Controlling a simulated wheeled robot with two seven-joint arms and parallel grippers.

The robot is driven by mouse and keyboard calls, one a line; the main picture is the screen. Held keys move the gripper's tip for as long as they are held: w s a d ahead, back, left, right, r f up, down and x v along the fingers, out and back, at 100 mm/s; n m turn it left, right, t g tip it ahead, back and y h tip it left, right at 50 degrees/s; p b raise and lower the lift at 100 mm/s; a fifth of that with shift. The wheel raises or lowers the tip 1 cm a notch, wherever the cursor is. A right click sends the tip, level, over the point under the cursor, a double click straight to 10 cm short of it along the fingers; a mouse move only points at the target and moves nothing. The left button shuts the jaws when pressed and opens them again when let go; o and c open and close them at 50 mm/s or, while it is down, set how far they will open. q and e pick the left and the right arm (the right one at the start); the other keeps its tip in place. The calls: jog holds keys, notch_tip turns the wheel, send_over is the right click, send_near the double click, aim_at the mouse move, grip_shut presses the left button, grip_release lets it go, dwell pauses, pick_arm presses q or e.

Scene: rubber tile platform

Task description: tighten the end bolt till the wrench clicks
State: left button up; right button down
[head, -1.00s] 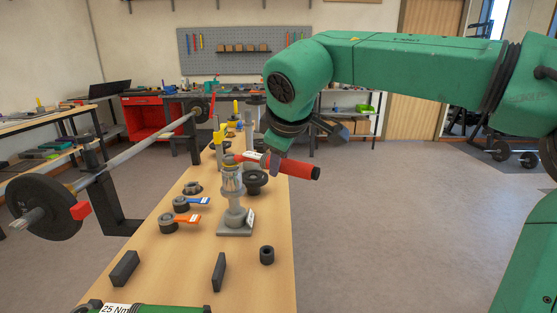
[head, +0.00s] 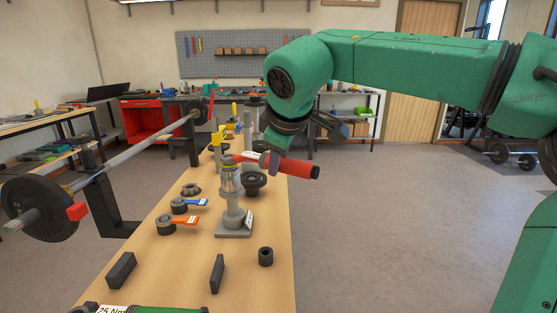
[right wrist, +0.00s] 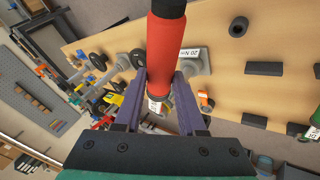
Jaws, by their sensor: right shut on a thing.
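A torque wrench with a red handle (head: 298,168) lies nearly level across the top of a grey stand (head: 234,218) on the bench. My right gripper (head: 270,160) is shut on the wrench; the right wrist view shows its fingers (right wrist: 159,78) on either side of the red handle (right wrist: 165,45). The wrench head (head: 230,160) is at the top of the stand's post. I cannot make out the end bolt or how the head sits on it. My left gripper is out of view.
The wooden bench (head: 190,265) carries an orange-tagged ring (head: 168,226), a blue-tagged ring (head: 180,205), black blocks (head: 217,273) and a black cylinder (head: 265,257). A barbell (head: 138,152) stands along the left. The floor (head: 400,220) on the right is clear.

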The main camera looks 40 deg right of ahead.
jog(key=shift+r+b, duration=0.45)
jog(key=shift+r, duration=0.1)
dwell(0.9)
jog(key=shift+r, duration=0.5)
dwell(1.0)
jog(key=shift+r+p, duration=1.6)
jog(key=shift+r, duration=0.45)
jog(key=shift+f, duration=0.15)
